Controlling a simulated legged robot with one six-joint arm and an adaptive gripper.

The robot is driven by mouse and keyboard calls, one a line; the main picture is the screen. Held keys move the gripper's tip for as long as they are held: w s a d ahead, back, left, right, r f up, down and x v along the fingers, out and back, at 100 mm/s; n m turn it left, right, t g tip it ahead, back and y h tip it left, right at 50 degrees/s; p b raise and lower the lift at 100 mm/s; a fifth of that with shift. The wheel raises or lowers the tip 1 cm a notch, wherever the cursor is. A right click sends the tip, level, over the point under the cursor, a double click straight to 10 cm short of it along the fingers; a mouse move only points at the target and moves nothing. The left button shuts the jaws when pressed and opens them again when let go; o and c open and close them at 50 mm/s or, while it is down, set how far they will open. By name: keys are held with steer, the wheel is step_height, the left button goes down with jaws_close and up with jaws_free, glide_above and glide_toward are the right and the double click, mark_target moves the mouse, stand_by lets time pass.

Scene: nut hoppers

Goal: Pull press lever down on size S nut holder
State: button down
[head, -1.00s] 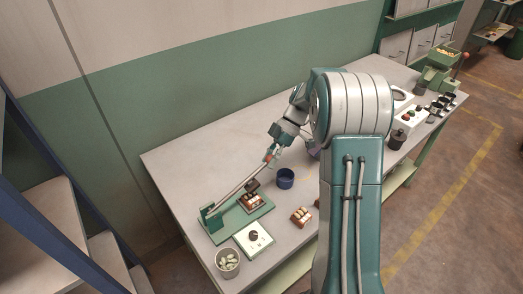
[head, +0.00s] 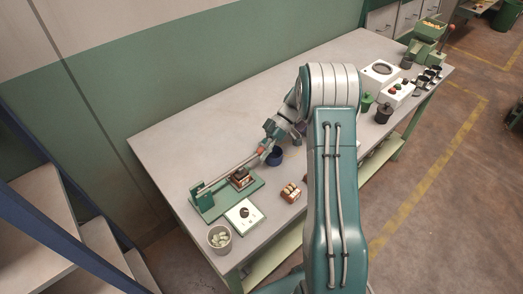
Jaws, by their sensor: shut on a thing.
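The press is a green base plate (head: 222,196) with a green upright (head: 203,198) at its left end, near the left end of the table. Its long metal lever (head: 228,172) runs from the upright to a red knob (head: 262,150). My gripper (head: 264,148) is shut on the lever's knob end. The lever slopes gently, low over the base. A brown nut holder (head: 240,181) sits on the base under the lever, partly hidden by the dark press head. Its size mark is too small to read.
A blue cup (head: 274,158) stands close to my gripper. A second brown holder (head: 291,192), a white dial box (head: 244,214) and a cup of pale pieces (head: 219,238) are near the table's front edge. The table's back left (head: 180,140) is clear.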

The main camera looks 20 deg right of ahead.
steer(key=shift+f, duration=0.25)
steer(key=shift+c, duration=1.8)
jaws_free()
steer(key=shift+w, duration=0.1)
steer(key=shift+r, duration=0.1)
step_height(320, 180, up, 10)
steer(key=shift+f, duration=0.1)
